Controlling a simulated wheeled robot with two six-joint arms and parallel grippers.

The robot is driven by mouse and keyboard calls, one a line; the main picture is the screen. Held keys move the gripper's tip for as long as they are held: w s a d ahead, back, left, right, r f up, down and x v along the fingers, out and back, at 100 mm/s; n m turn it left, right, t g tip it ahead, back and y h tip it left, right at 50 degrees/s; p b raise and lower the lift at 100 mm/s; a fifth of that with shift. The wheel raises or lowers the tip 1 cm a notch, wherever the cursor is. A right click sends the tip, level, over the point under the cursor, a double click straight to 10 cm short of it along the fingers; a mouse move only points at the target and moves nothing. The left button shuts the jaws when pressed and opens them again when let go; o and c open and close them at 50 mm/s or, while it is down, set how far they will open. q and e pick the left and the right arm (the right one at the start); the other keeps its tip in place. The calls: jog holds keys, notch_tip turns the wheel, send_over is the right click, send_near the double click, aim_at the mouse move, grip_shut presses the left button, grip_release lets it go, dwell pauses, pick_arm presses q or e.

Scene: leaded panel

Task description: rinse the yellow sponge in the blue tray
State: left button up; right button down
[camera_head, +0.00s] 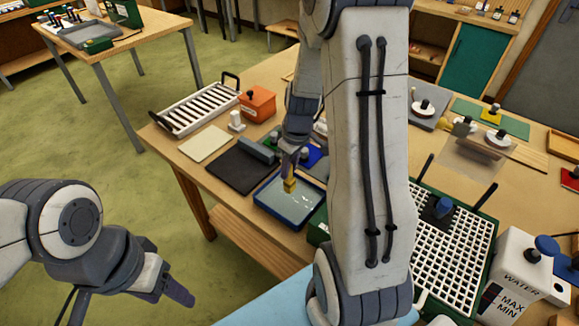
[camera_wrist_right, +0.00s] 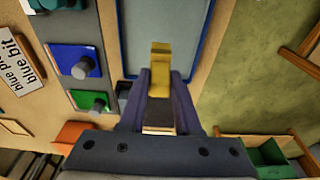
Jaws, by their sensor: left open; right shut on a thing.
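The yellow sponge (camera_head: 289,185) is held by my right gripper (camera_head: 291,163), over the blue tray (camera_head: 298,206), which holds pale, shiny water. In the right wrist view the yellow sponge (camera_wrist_right: 160,56) sticks out beyond the fingertips of the right gripper (camera_wrist_right: 160,84), with the tray's blue rim (camera_wrist_right: 207,38) behind it. I cannot tell whether the sponge touches the water. My left gripper (camera_head: 168,278) is open and empty at the lower left, away from the table.
A black mat (camera_head: 240,167) lies left of the tray, with an orange box (camera_head: 258,102) and a slotted rack (camera_head: 198,104) beyond it. A white grid board (camera_head: 447,236) and a water container (camera_head: 515,275) stand to the right. My right arm hides the table's middle.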

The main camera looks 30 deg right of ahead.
jog(key=shift+r+p, duration=1.1)
jog(key=shift+r, duration=0.4)
